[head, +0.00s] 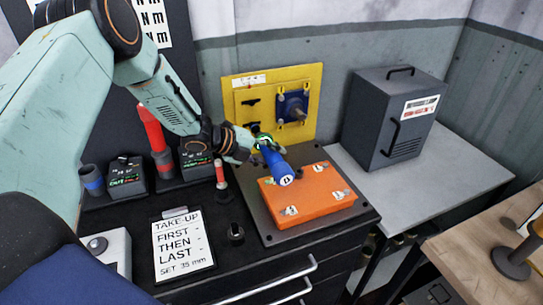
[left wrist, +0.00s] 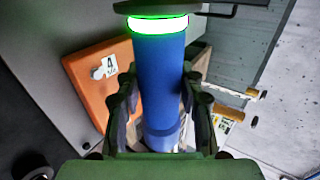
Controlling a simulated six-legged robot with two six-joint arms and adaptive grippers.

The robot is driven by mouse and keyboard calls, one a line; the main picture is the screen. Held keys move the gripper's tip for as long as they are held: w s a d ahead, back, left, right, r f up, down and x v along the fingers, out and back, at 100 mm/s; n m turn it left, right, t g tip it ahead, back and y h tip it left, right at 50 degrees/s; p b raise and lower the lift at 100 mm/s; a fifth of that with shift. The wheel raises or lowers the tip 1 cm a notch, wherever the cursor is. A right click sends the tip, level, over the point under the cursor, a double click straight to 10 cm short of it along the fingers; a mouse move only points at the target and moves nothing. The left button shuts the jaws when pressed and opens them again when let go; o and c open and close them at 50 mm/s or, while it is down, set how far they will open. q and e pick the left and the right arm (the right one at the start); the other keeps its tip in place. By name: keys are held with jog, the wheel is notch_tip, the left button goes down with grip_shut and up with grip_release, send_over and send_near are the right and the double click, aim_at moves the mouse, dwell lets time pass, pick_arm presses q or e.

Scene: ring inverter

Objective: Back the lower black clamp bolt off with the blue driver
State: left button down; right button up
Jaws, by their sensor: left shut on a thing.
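The blue driver (head: 276,164) is held in my left gripper (head: 246,150), in front of the yellow panel's lower edge. Its round, marked end faces the head camera, and a glowing green ring (head: 263,140) sits near its other end. In the left wrist view the two fingers close on either side of the blue driver (left wrist: 160,80). The yellow panel (head: 315,80) carries a blue block (head: 291,106) and black clamp parts (head: 251,102). The lower clamp bolt is not clear, partly behind my gripper. I cannot tell whether the driver touches it. My right gripper is out of view.
An orange box (head: 305,200) lies on a dark plate just below the driver. A grey cabinet (head: 395,115) stands right. A red tool (head: 152,130), small displays (head: 126,178) and a TAKE-UP note (head: 183,245) are left. The grey bench top (head: 440,175) has free room.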

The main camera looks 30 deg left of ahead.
aim_at(271, 160)
pick_arm(q)
jog(key=shift+w+a+r, duration=0.2)
jog(key=shift+w+a, duration=0.4)
jog(key=shift+w, duration=0.05)
dwell(0.8)
jog(key=shift+w+a+r, duration=0.1)
jog(key=shift+w+a, duration=0.05)
dwell(0.9)
dwell(0.4)
jog(key=shift+s+d, duration=0.7)
jog(key=shift+d, duration=0.1)
jog(key=shift+s+d+f, duration=0.2)
jog(key=shift+s+d, duration=0.85)
jog(key=shift+d, duration=0.15)
